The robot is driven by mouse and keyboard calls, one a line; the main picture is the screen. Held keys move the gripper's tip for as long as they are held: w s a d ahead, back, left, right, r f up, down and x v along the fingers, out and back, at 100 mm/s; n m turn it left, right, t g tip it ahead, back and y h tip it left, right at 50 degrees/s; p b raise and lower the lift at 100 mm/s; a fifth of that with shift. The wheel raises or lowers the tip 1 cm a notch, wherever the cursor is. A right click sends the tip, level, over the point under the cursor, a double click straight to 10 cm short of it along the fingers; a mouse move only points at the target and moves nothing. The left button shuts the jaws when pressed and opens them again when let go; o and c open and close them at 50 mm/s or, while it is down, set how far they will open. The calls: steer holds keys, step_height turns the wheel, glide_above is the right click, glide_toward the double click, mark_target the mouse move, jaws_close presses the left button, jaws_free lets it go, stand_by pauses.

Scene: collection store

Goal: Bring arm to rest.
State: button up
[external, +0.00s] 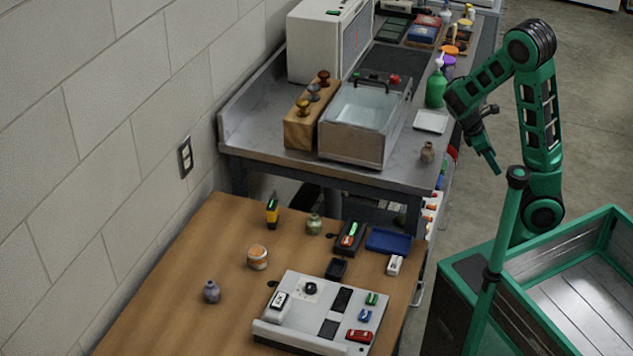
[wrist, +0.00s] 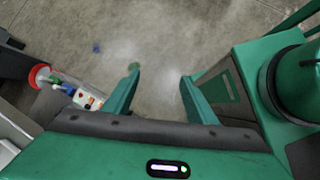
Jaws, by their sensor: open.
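My green arm stands at the right in the external view, bent at the elbow, with its forearm folded down toward the left. My gripper (external: 492,160) hangs beside the right edge of the grey metal bench (external: 225,126), clear of the tables and over the floor. In the wrist view my gripper (wrist: 158,88) shows two green fingers spread apart, with only bare concrete floor (wrist: 165,40) between and beyond them. It holds nothing.
A wooden table (external: 170,300) carries a grey device (external: 300,335), small jars and a blue tray (external: 388,241). The metal bench bears a water basin (external: 352,150), a green bottle (external: 435,90) and a white dish (external: 431,122). My green-rimmed cart stands at lower right. Floor behind is free.

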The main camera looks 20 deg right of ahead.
steer(key=s+d+r+m+y, duration=0.1)
steer(key=s+r+m+y, duration=0.2)
steer(key=s+m, duration=0.4)
steer(key=s+d+r+m+t+y, duration=0.1)
steer(key=s+r+m, duration=0.4)
steer(key=m, duration=0.7)
steer(key=s+d+y, duration=0.1)
steer(key=s+y, duration=0.1)
steer(key=shift+d+r+t+y, duration=0.2)
steer(key=shift+d+t+y, duration=0.1)
steer(key=shift+y, duration=0.1)
